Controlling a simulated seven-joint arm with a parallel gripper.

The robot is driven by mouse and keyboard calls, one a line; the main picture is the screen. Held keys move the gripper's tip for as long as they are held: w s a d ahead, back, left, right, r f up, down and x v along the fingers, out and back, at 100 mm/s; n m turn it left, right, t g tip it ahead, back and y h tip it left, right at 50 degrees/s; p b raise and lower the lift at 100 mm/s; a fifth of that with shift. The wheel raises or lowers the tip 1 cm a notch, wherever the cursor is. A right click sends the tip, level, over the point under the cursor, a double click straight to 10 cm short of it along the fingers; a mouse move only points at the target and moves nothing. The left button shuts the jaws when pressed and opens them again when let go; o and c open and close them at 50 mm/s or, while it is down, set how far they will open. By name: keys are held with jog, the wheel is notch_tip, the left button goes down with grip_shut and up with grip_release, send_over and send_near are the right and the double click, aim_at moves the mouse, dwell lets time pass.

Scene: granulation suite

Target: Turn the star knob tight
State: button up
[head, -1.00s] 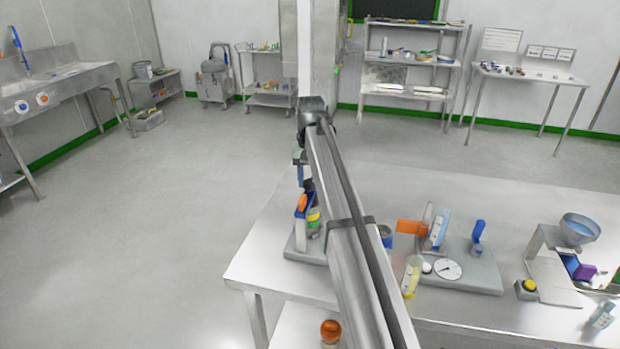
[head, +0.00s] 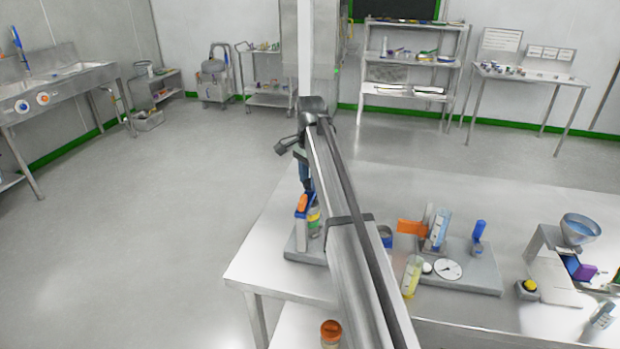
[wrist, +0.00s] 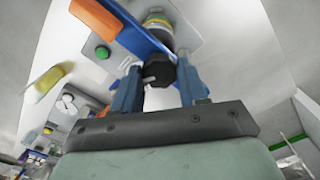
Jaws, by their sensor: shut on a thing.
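The black star knob (wrist: 158,72) shows in the wrist view between the two blue fingers of my gripper (wrist: 160,82), which are shut on it. The knob sits beside a blue upright part (wrist: 125,27) of a fixture with a pale grey base (wrist: 195,35). In the head view, my gripper (head: 304,180) points down over this fixture (head: 296,245) at the left end of the bench. The knob cannot be made out there, and my arm hides part of the fixture. How tight the knob is cannot be told.
The fixture carries an orange part (wrist: 96,16) and a green button (wrist: 102,52). On the bench (head: 255,262), right of my arm, are a yellow-filled cylinder (head: 411,275), a dial gauge (head: 448,269) and a blue-hopper machine (head: 579,228). The floor to the left is clear.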

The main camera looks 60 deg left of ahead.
jog(key=m, duration=0.6)
jog(key=shift+m, duration=0.3)
jog(key=m, duration=0.6)
dwell(0.4)
jog(key=o, duration=1.1)
jog(key=shift+c, duration=0.2)
notch_tip(320, 180, up, 14)
jog(key=shift+w+f, duration=0.1)
